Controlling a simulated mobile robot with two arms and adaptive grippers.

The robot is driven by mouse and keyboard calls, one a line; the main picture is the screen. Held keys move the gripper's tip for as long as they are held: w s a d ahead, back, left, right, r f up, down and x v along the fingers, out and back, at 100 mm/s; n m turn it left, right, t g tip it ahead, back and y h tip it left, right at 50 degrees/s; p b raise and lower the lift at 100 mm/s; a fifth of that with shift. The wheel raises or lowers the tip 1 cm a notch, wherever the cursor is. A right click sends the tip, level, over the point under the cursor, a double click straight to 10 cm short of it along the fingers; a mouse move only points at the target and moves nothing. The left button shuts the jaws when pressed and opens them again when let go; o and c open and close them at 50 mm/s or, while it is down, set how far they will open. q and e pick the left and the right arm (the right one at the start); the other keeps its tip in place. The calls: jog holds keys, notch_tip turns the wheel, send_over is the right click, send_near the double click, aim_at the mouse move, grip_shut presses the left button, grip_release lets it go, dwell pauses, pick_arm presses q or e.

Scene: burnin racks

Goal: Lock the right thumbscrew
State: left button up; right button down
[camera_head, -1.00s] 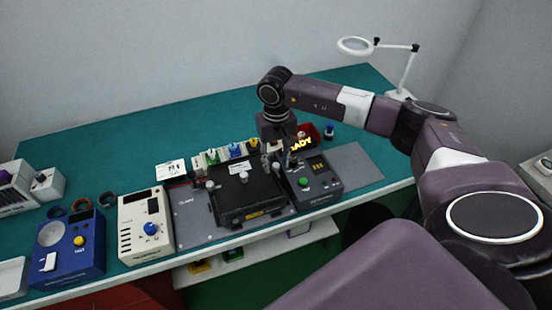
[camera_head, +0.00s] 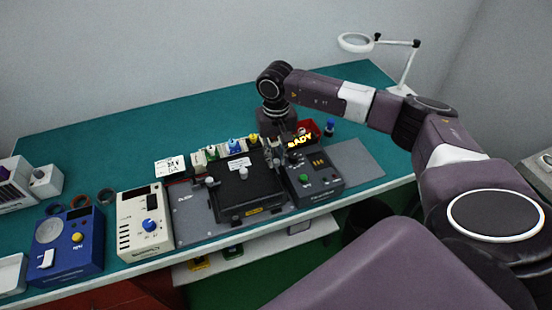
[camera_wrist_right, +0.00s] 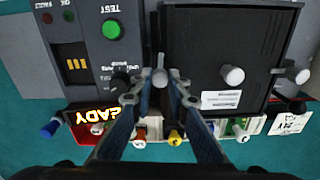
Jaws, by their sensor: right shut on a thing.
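The right thumbscrew (camera_wrist_right: 160,77) is a pale grey knob beside the edge of the black fixture lid (camera_wrist_right: 190,50) in the right wrist view. My right gripper (camera_wrist_right: 160,88) comes down over it, with its two fingertips closed in on either side of it. In the head view my right gripper (camera_head: 275,156) is at the lid's right side and largely hides this thumbscrew. The other thumbscrew (camera_wrist_right: 298,76) stands at the opposite side of the lid, also visible in the head view (camera_head: 210,182). A white knob (camera_wrist_right: 233,75) sits on the lid. My left gripper is out of view.
A dark control box (camera_head: 318,188) with a green button stands right beside the gripper. Several small coloured-knob parts line up behind the fixture, near a red bin (camera_head: 309,128). A cream instrument (camera_head: 143,238) and a blue one (camera_head: 80,255) stand left. The back bench is clear.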

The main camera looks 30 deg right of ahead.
jog(key=m+b, duration=0.3)
jog(key=shift+f, duration=0.2)
jog(key=m+b, duration=0.3)
jog(key=m, duration=0.1)
jog(key=shift+m, duration=0.3)
jog(key=m+b, duration=0.3)
jog(key=m, duration=0.1)
jog(key=shift+r+m, duration=0.1)
jog(key=shift+m, duration=0.2)
jog(key=m+b, duration=0.1)
jog(key=m, duration=0.3)
jog(key=shift+r+m, duration=0.15)
jog(key=shift+m, duration=0.15)
jog(key=shift+b, duration=0.3)
jog(key=c, duration=1.8)
grip_release()
jog(key=shift+c, duration=0.2)
